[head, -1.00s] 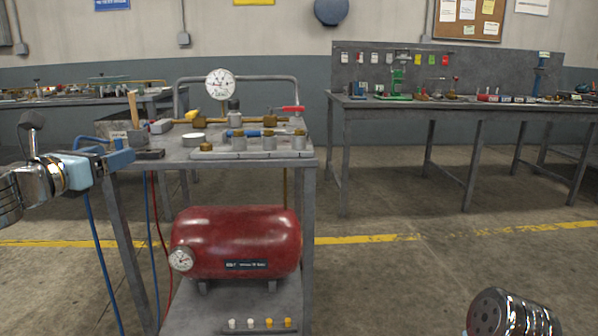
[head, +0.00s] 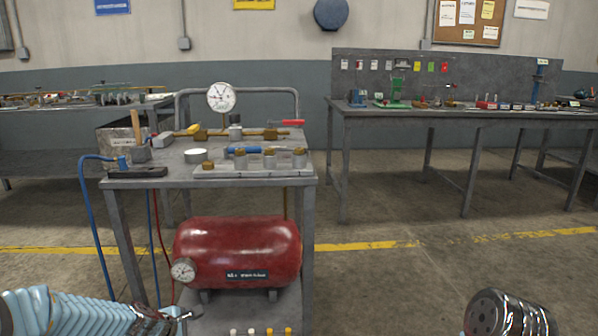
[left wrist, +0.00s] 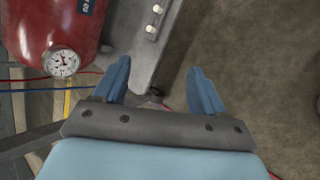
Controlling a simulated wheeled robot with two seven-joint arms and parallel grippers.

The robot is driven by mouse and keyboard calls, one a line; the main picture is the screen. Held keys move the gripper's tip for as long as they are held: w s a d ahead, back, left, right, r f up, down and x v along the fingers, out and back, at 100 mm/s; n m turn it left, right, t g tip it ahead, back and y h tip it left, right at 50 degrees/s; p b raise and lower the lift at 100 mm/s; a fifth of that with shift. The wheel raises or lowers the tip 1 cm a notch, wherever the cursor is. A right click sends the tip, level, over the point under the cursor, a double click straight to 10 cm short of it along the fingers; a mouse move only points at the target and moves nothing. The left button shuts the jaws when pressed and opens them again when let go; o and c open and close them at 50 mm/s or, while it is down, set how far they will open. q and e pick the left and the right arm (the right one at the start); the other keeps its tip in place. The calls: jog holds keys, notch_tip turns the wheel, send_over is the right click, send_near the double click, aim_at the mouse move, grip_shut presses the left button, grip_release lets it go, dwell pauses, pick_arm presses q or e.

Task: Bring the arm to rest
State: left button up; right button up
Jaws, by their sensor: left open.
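My left arm is low at the bottom left of the head view; its gripper fingers are hard to make out there. In the left wrist view my left gripper (left wrist: 158,88) is open, its two blue fingers apart with nothing between them. Beyond the fingers are the grey lower shelf edge (left wrist: 150,40) of the cart and the floor. A metallic, rounded part of my other arm shows at the bottom right of the head view; the right gripper is not seen.
A grey cart (head: 309,210) holds a gauge (head: 221,97), valves and fittings on top. A red tank (head: 240,250) with a dial sits on its lower shelf. A blue hose (head: 88,215) hangs at the cart's left. Workbenches stand behind. The floor at right (head: 400,280) is clear.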

pick_arm(q)
jog(key=s+d+f+m+g+p, duration=0.1)
jog(key=s+d+f+m+g, duration=0.1)
jog(key=s+d+f+m, duration=0.3)
jog(key=s+d+f+m+g+h+p, duration=0.1)
jog(key=s+d+f+m, duration=0.4)
jog(key=s, duration=0.7)
jog(key=s+d+f+m+g+p, duration=0.2)
jog(key=s+d+f+m+g, duration=0.1)
jog(key=s+d+f+m, duration=0.2)
jog(key=s+f+m, duration=0.2)
jog(key=s+m, duration=0.1)
jog(key=s, duration=0.1)
jog(key=shift+f+g, duration=0.25)
jog(key=shift+g, duration=0.05)
jog(key=shift+w, duration=0.15)
jog(key=shift+c, duration=0.3)
dwell(1.8)
